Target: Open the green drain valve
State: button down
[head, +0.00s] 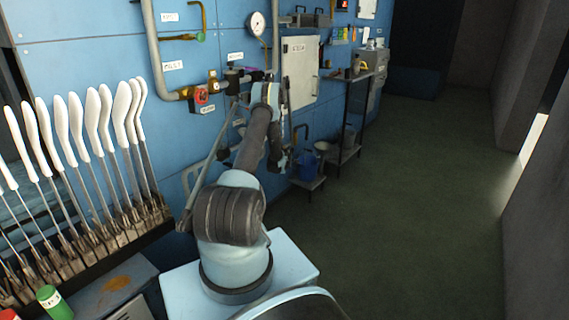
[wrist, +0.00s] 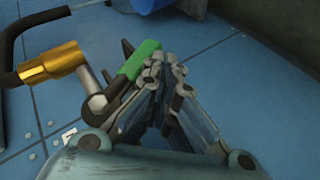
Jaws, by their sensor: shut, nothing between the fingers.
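In the wrist view the green valve handle (wrist: 140,60) is a short green lever beside a metal stem and a brass pipe fitting (wrist: 50,63). My gripper (wrist: 165,65) is shut and holds nothing. Its fingertips are just right of the green handle, very close to it; I cannot tell whether they touch. In the head view my arm reaches toward the blue panel wall, and I cannot make out the handle there.
In the wrist view a dark pipe (wrist: 30,20) curves up from the fitting. In the head view a blue bucket (head: 307,165) stands on a low stand by the wall. A rack of white-handled tools (head: 110,110) is at left. The dark floor (head: 420,210) at right is clear.

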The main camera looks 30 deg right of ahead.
jog(key=shift+w+d+r, duration=0.1)
jog(key=shift+w+d, duration=0.15)
jog(key=shift+d, duration=0.3)
jog(key=shift+w+d+r, duration=0.1)
jog(key=shift+w+d, duration=0.1)
jog(key=shift+d, duration=0.35)
dwell(0.6)
jog(key=shift+a, duration=0.1)
jog(key=s+a, duration=0.8)
jog(key=a, duration=0.1)
jog(key=shift+a+f, duration=0.2)
jog(key=shift+f, duration=0.05)
dwell(0.6)
